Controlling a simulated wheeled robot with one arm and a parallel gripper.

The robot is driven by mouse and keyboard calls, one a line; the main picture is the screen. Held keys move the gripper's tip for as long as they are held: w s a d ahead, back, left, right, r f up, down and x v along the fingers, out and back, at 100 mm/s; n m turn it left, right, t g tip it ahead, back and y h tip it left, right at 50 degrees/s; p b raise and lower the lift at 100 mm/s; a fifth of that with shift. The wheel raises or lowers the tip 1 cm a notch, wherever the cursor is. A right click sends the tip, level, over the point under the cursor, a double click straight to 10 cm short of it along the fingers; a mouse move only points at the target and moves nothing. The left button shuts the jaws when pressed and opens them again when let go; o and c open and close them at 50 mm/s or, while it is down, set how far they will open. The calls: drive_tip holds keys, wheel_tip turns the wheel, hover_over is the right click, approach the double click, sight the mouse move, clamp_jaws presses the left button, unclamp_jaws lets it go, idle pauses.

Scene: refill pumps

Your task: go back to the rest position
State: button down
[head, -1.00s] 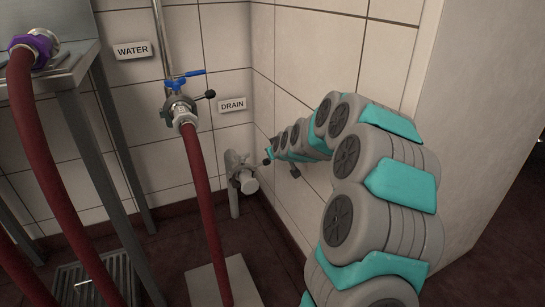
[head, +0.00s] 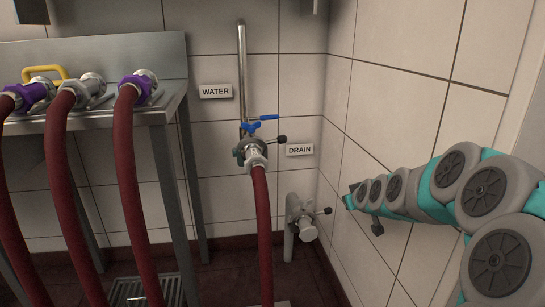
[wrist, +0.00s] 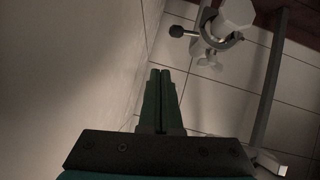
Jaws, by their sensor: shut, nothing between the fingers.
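My gripper (wrist: 160,72) shows in the wrist view with its two dark green fingers together and nothing between them. It is beside the pale tiled wall, apart from the drain valve (wrist: 212,35). In the head view my arm reaches in from the right along the wall, and its far end (head: 355,198) is to the right of the drain valve (head: 301,220); the fingertips are too small to make out there. A red hose (head: 262,225) is joined to the water outlet (head: 252,153) under a blue-handled valve (head: 258,125).
A steel table (head: 150,55) at the left bears several hose ends, two with purple collars (head: 138,88), and a yellow handle (head: 45,72). Red hoses hang down in front of it. Signs reading WATER (head: 215,91) and DRAIN (head: 300,149) are on the wall. A floor grate (head: 130,290) lies below.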

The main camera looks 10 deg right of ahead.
drive_tip(key=s+a+r+g+y+p, duration=0.2)
drive_tip(key=s+a+g+p, duration=0.3)
drive_tip(key=s+a, duration=1)
drive_tip(key=s+a+r+g+p, duration=0.1)
drive_tip(key=s+g, duration=0.1)
drive_tip(key=s, duration=0.8)
drive_tip(key=s+a+g+p, duration=0.2)
drive_tip(key=s+g, duration=0.1)
drive_tip(key=s, duration=0.7)
drive_tip(key=s+a+r+m+g+p, duration=0.1)
drive_tip(key=s+a+g, duration=0.1)
drive_tip(key=s, duration=0.8)
drive_tip(key=shift+r+g+h, duration=0.3)
drive_tip(key=shift+r+g, duration=0.05)
drive_tip(key=shift+g, duration=0.15)
